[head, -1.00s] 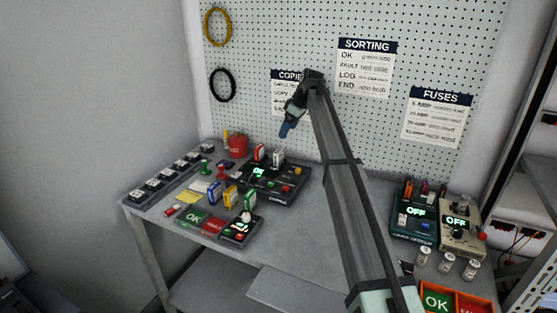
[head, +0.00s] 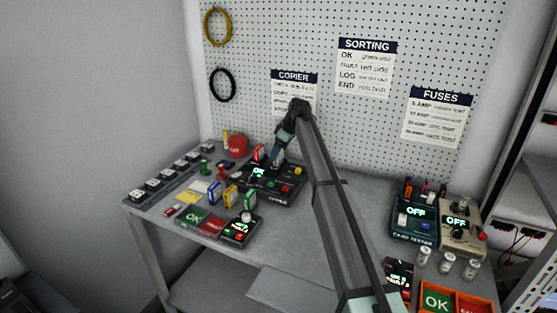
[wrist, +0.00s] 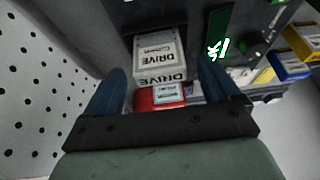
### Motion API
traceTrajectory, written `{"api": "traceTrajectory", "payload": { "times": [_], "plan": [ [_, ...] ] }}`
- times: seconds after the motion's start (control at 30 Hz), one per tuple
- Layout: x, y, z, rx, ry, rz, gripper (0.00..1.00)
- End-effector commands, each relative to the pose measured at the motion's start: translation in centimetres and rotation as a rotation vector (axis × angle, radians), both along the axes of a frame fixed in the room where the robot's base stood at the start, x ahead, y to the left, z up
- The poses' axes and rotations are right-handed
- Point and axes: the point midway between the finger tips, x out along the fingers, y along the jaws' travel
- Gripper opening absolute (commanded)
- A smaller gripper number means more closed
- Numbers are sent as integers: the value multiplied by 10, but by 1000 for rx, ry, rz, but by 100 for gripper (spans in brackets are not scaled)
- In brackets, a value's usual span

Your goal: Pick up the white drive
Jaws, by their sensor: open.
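The white drive (wrist: 158,50) stands in the dark copier (head: 285,197), labelled DRIVE in the wrist view. In the head view my gripper mostly hides it. My gripper (head: 277,162) is low over the back of the copier, pointing down. In the wrist view my gripper (wrist: 162,75) is open, with one blue finger on each side of the white drive in the picture. I cannot tell whether the fingers touch it. A red drive (head: 259,152) stands just left of it, and also shows in the wrist view (wrist: 156,97).
Yellow (head: 230,195) and blue (head: 214,192) drives stand in front of the copier. A red can (head: 238,146) is behind to the left. The pegboard (head: 345,135) rises close behind.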

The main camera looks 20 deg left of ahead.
Motion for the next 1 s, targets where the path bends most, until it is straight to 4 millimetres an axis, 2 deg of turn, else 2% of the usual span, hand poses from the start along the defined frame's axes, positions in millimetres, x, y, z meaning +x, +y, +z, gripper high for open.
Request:
{"api": "traceTrajectory", "payload": {
  "times": [0.1,0.33,0.9,1.0],
  "plan": [
    [0,4,-9,0,0,0,89],
    [0,4,-9,0,0,0,88],
    [0,4,-9,0,0,0,34],
    [0,4,-9,0,0,0,31]
  ]
}}
